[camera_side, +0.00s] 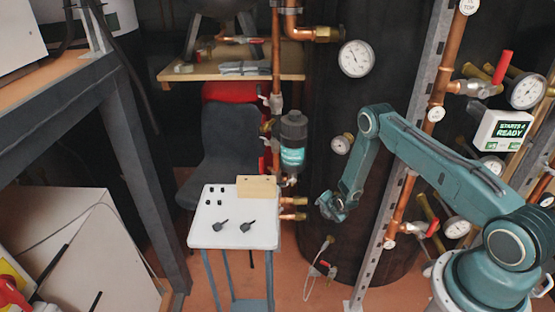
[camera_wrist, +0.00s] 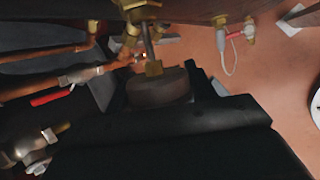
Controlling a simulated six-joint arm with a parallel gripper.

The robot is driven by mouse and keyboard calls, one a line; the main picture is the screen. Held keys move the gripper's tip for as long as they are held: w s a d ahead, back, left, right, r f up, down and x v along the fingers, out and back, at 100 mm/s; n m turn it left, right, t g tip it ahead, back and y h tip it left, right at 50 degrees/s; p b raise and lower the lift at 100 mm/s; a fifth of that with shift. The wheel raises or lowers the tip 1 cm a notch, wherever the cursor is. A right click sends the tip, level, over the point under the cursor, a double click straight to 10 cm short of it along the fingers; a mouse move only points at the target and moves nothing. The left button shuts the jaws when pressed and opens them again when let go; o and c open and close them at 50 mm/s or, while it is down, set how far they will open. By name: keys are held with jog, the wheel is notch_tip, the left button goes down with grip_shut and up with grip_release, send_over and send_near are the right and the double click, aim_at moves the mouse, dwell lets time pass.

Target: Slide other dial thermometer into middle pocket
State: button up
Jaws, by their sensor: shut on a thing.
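My gripper (camera_side: 331,206) is in front of the dark tank, low and left of the metal upright. In the wrist view my gripper (camera_wrist: 165,105) is shut on a dark round body that I take for the dial thermometer (camera_wrist: 158,88). Its stem (camera_wrist: 149,38) points away from the jaws towards a brass fitting (camera_wrist: 137,5). Whether the stem tip is inside that fitting I cannot tell. The held dial is not clear in the side view. A dial (camera_side: 341,145) sits on the tank above my gripper, and a larger one (camera_side: 356,58) higher up.
A small white table (camera_side: 210,230) stands left of my gripper, with two dark long-handled items (camera_side: 245,226), a wooden block (camera_side: 257,183) and several small black pieces. Copper stubs (camera_side: 295,202) lie between table and gripper. A red-handled valve with a loop (camera_side: 325,267) hangs below.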

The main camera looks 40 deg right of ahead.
jog(key=shift+w+d, duration=0.2)
jog(key=shift+d, duration=1.4)
dwell(0.8)
jog(key=o, duration=1.1)
jog(key=shift+c, duration=0.2)
jog(key=v, duration=1.4)
jog(key=shift+w, duration=0.1)
